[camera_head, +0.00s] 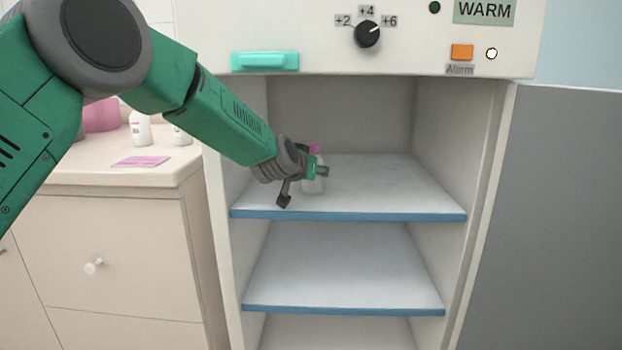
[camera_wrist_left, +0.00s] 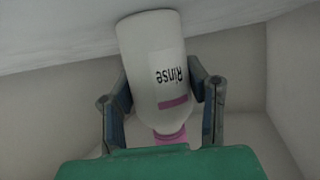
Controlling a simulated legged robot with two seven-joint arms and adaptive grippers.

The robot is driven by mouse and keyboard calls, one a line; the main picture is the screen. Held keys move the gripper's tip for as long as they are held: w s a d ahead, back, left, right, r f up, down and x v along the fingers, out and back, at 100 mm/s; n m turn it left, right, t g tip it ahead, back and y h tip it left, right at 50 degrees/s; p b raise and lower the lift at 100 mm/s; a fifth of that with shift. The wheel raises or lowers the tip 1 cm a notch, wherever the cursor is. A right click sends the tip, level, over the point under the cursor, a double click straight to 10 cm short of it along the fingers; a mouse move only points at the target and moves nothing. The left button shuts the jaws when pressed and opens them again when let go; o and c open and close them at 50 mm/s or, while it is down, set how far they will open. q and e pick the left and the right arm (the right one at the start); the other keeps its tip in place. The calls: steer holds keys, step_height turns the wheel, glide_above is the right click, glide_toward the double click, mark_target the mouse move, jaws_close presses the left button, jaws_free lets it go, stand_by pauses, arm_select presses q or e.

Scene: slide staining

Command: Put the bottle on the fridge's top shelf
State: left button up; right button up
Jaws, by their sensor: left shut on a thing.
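The bottle (camera_wrist_left: 150,60) is white with a pink cap and a label reading "Rinse". In the left wrist view it sits between the two fingers of my left gripper (camera_wrist_left: 165,105), which is shut on it. In the head view the bottle (camera_head: 313,183) is partly hidden behind the left gripper (camera_head: 305,185). It is upright inside the open fridge (camera_head: 340,110), at the fridge's top shelf (camera_head: 400,190). Its base appears to be at the shelf surface, but I cannot tell for sure whether they touch. My right gripper is not in view.
A lower shelf (camera_head: 345,270) is empty. The fridge door (camera_head: 560,220) stands open at the right. A counter (camera_head: 110,175) at the left holds white bottles (camera_head: 141,128) and a pink pad (camera_head: 141,161). The top shelf's right side is clear.

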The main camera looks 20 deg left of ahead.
arm_select(q)
steer(key=shift+d+r, duration=0.2)
steer(key=shift+a+f, duration=0.2)
steer(key=shift+a, duration=0.1)
steer(key=o, duration=1.3)
steer(key=shift+a+f, duration=0.1)
steer(key=shift+a, duration=0.25)
steer(key=shift+c, duration=0.2)
steer(key=shift+a+f, duration=0.1)
steer(key=shift+a, duration=0.35)
steer(key=shift+s+d+r, duration=0.2)
steer(key=shift+d+r, duration=0.15)
steer(key=shift+d, duration=0.35)
steer(key=p+v, duration=0.1)
steer(key=v, duration=0.2)
steer(key=p+v, duration=0.1)
steer(key=v, duration=0.3)
steer(key=a+p+v, duration=0.1)
steer(key=v, duration=0.2)
steer(key=shift+s, duration=0.2)
steer(key=shift+s+d+r, duration=0.1)
steer(key=shift+s+r, duration=0.1)
steer(key=shift+s, duration=0.45)
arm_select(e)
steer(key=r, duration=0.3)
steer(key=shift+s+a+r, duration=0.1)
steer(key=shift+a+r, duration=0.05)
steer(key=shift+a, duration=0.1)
